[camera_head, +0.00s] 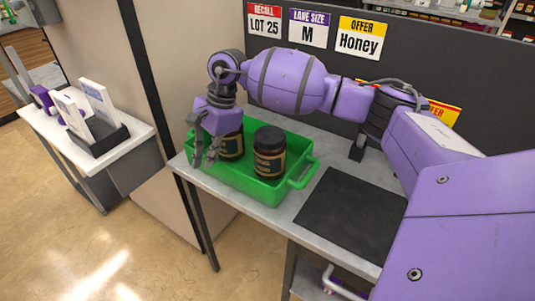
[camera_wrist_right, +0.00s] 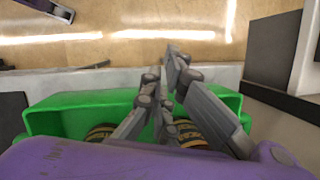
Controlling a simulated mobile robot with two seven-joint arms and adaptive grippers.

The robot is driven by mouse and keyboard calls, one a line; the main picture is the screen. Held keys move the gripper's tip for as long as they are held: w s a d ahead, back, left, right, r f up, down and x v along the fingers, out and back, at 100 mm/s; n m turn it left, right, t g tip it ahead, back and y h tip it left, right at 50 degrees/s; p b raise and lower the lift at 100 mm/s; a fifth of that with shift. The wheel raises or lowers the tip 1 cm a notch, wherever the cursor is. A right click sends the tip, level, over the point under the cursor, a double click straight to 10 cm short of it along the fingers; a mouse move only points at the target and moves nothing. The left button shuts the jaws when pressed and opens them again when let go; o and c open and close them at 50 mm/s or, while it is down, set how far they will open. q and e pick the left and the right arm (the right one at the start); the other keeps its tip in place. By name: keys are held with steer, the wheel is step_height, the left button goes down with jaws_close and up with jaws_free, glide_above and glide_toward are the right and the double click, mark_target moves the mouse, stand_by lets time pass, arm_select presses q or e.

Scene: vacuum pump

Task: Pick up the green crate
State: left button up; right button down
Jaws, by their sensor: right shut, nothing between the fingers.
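The green crate (camera_head: 272,192) stands on the grey table with its near handle toward the right. Two dark jars with labels stand in it: one in the middle (camera_head: 269,155) and one farther left (camera_head: 232,145), partly behind my right gripper. My right gripper (camera_head: 204,162) points down at the crate's left end, fingers shut and empty. In the right wrist view the fingers (camera_wrist_right: 168,72) reach across the green rim of the crate (camera_wrist_right: 75,103). I cannot tell whether they touch it. The far left handle is hidden. My left gripper is not in view.
A black mat (camera_head: 350,212) lies on the table right of the crate. A dark partition (camera_head: 300,50) with price signs stands behind. A white side table (camera_head: 95,160) with a black card holder is at the left. Open floor lies in front.

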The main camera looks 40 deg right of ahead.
steer(key=d+r+n+h, duration=0.2)
steer(key=d+r+h, duration=0.15)
steer(key=d, duration=0.55)
glide_toward(240, 166)
steer(key=shift+g, duration=0.3)
steer(key=s+a+f, duration=0.1)
steer(key=f, duration=0.1)
steer(key=s+a+f, duration=0.1)
steer(key=s, duration=0.1)
steer(key=shift+s+a+f+p, duration=0.1)
steer(key=shift+s+f+p, duration=0.25)
steer(key=shift+f, duration=0.05)
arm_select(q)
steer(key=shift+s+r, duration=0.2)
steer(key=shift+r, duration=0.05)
arm_select(e)
steer(key=shift+f, duration=0.75)
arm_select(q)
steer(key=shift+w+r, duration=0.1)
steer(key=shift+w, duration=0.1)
